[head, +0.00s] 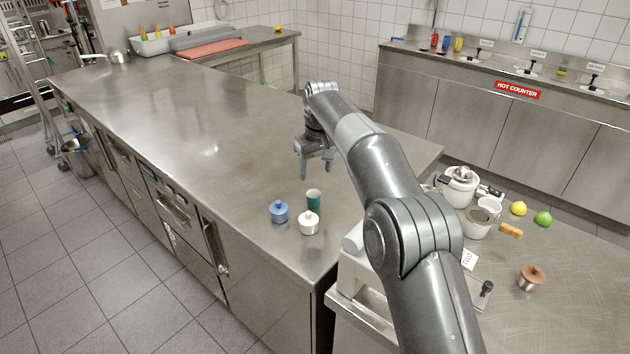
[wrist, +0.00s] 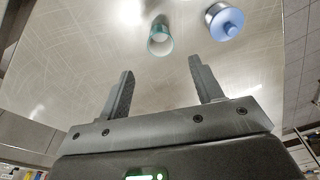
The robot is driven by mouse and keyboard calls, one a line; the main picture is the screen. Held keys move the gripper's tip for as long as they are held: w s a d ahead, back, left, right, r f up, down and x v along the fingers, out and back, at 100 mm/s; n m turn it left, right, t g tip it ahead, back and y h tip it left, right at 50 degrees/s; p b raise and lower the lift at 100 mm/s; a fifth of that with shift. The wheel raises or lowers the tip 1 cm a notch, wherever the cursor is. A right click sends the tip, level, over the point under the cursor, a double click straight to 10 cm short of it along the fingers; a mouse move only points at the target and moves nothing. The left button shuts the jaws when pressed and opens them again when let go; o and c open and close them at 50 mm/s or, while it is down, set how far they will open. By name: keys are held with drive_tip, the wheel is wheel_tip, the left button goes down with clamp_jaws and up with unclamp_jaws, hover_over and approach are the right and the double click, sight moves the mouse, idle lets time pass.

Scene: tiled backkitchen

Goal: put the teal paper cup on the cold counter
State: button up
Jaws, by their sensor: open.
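The teal paper cup (head: 313,200) stands upright near the front right end of the long steel counter (head: 205,120). It also shows in the wrist view (wrist: 160,38), beyond my fingertips and between their lines. My gripper (head: 315,170) is open and empty, held above the counter behind the cup; its two fingers show apart in the wrist view (wrist: 160,82). A counter along the back wall carries a red sign reading HOT COUNTER (head: 518,89). I see no sign reading cold counter.
A blue lidded pot (head: 279,211) and a white lidded pot (head: 308,222) stand close to the cup. The blue pot also shows in the wrist view (wrist: 224,21). A right-hand table holds a yellow lemon (head: 518,208), a green lime (head: 543,218) and a copper-coloured pot (head: 531,279). The long counter's middle is clear.

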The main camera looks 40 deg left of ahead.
drive_tip(key=w+d+r+m+t, duration=0.1)
drive_tip(key=w+d+r, duration=0.1)
drive_tip(key=d+r, duration=0.45)
drive_tip(key=w+d+r+m, duration=0.1)
drive_tip(key=w+d+r, duration=0.25)
drive_tip(key=d, duration=0.55)
drive_tip(key=s+d+r+m+t, duration=0.15)
drive_tip(key=d+r, duration=0.25)
drive_tip(key=d, duration=0.6)
drive_tip(key=s+d+r+m, duration=0.1)
drive_tip(key=d+r+m, duration=0.15)
drive_tip(key=d, duration=0.75)
drive_tip(key=s+d+r+m, duration=0.15)
drive_tip(key=s+d, duration=0.35)
drive_tip(key=d, duration=0.6)
drive_tip(key=s+d+f+m, duration=0.2)
drive_tip(key=s+d+f, duration=0.1)
drive_tip(key=s+d, duration=0.2)
drive_tip(key=s+d+f+m+t, duration=0.1)
drive_tip(key=s+d+f+m, duration=0.1)
drive_tip(key=s+d+f, duration=0.2)
drive_tip(key=s+d+f+m+t+h, duration=0.1)
drive_tip(key=s+d+f+m, duration=0.1)
drive_tip(key=s+d, duration=0.5)
drive_tip(key=s+f, duration=0.1)
drive_tip(key=s, duration=0.2)
drive_tip(key=shift+s+d+f, duration=0.3)
drive_tip(key=shift+d+f, duration=0.05)
drive_tip(key=shift+d, duration=0.05)
drive_tip(key=shift+t, duration=0.25)
